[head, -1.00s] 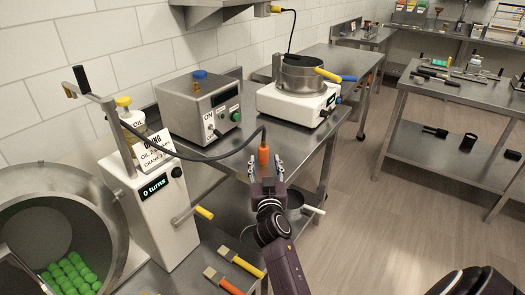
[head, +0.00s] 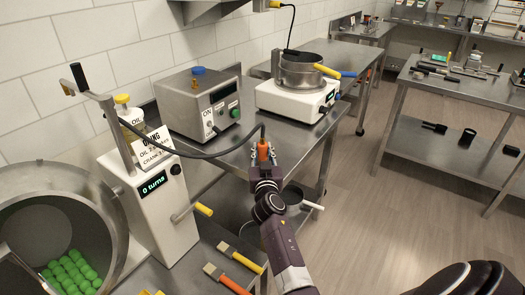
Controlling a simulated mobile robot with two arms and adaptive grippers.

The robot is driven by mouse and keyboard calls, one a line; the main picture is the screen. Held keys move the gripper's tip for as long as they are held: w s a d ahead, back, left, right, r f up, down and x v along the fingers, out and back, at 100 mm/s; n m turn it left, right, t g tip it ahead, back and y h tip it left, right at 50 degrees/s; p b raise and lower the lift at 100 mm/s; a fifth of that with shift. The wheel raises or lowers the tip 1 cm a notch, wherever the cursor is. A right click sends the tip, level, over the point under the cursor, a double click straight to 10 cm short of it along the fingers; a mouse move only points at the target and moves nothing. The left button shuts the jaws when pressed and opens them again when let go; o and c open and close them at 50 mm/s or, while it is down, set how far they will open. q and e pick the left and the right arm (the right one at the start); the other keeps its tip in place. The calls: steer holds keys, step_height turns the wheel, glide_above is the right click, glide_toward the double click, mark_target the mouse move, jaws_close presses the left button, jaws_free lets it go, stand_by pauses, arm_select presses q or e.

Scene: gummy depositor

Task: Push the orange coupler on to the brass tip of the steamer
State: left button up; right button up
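The orange coupler (head: 262,151) hangs upright at the end of a black hose, in front of the steel table's edge. My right gripper (head: 263,157) has one finger on each side of it and looks shut on it. The fingers hide part of its sides. The steamer (head: 188,110) is the steel box with a blue cap, behind and left of the coupler. A small fitting (head: 215,130) shows low at its front right, too small to tell clearly as the brass tip. The coupler is apart from the steamer. My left gripper is not in view.
A hot plate (head: 297,101) with a pot stands right of the steamer. A drum (head: 105,200) with green gummies is at left.

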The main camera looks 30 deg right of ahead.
mark_target(263, 137)
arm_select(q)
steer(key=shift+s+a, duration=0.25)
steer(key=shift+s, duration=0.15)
arm_select(e)
jaws_close()
steer(key=shift+r+p, duration=0.3)
steer(key=shift+r, duration=0.25)
step_height(263, 137, up, 7)
steer(key=shift+f+p, duration=0.1)
steer(key=shift+p, duration=1.1)
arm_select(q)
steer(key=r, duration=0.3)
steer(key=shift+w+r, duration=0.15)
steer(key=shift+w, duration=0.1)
arm_select(e)
step_height(263, 137, up, 12)
jaws_free()
jaws_close()
